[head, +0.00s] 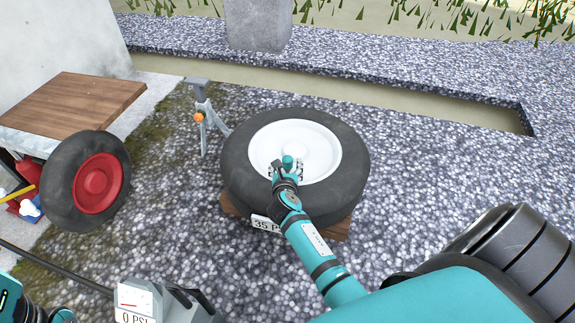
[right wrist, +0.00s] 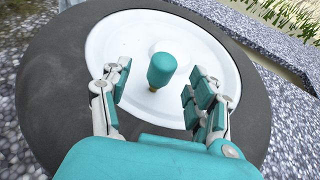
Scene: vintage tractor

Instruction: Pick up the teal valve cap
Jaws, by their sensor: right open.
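The teal valve cap (right wrist: 161,70) stands on a short brass stem over the white wheel disc in the right wrist view. It also shows as a small teal knob in the head view (head: 288,161). My right gripper (head: 285,170) is open over the wheel. In the right wrist view its fingers stand to the left and right of the cap, with clear gaps on both sides, and it holds nothing. My left gripper is not in view; only teal parts of my arm show at the bottom left.
The cap is above a large black tyre (head: 240,176) with a white rim (head: 322,150), lying on wooden blocks (head: 338,229). A grey jack stand (head: 203,118) stands behind it. A red-hubbed wheel (head: 97,182) is at left. A gauge reading 0 PSI (head: 136,299) is at the front.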

